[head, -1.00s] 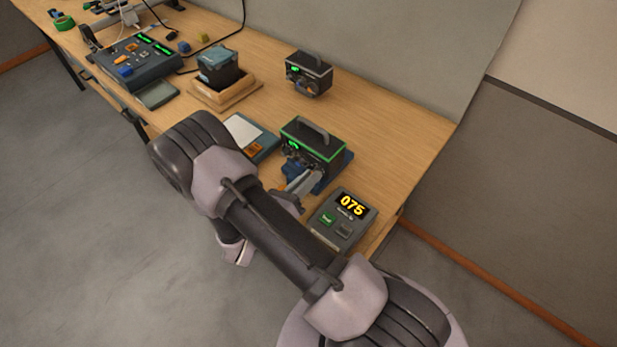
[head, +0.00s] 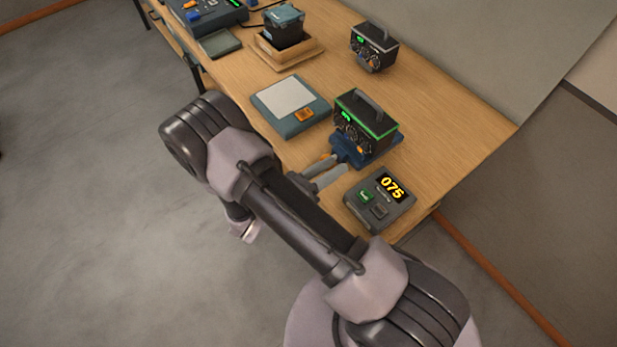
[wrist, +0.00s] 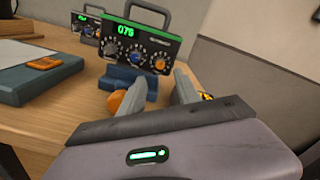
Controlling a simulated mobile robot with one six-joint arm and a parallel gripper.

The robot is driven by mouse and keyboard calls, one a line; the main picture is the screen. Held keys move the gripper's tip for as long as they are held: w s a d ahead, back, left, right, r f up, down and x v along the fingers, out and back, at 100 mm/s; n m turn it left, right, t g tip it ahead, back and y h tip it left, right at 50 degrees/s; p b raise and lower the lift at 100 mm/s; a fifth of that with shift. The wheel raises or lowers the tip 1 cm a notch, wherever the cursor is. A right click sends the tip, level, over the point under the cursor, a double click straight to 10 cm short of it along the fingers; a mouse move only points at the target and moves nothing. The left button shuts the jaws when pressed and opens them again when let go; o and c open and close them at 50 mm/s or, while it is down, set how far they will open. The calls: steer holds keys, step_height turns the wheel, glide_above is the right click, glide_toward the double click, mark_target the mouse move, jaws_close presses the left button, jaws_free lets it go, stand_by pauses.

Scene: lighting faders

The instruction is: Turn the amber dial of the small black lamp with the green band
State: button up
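The small black lamp with the green band (head: 369,110) stands upright on a blue base (head: 376,154). In the wrist view the lamp (wrist: 175,43) shows green digits reading 075 and a row of dials: a dark one at left, a blue one in the middle, and the amber dial (wrist: 160,64) at right. My gripper (head: 338,167) is in front of the lamp and below the dials. In the wrist view my gripper (wrist: 160,80) has its fingers spread, with nothing between them. The fingertips look apart from the amber dial.
A grey box (head: 380,200) with a yellow 075 readout sits close to the right of my fingers. A similar lamp without a green band (head: 374,48) stands behind. A teal pad (head: 265,101) lies left. An orange round thing (wrist: 115,102) is beside my left finger.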

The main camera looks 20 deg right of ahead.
steer(key=v, duration=0.9)
steer(key=shift+s+a+p, duration=0.15)
steer(key=shift+a+p, duration=0.15)
steer(key=s+d+r+m+g+y+b, duration=0.5)
steer(key=r+m+g+y, duration=0.45)
steer(key=m, duration=0.65)
steer(key=s+a+r+m+t+y+b, duration=0.1)
steer(key=s+a+r+m+t+y, duration=0.1)
steer(key=m, duration=0.6)
steer(key=s+a+r+m+t+y+b, duration=0.2)
steer(key=s+r+m+t+y, duration=0.2)
steer(key=r+m+t+y, duration=0.3)
steer(key=shift+a+r+m, duration=0.2)
steer(key=shift+r+m, duration=0.35)
steer(key=shift+m, duration=0.15)
steer(key=shift+y, duration=0.25)
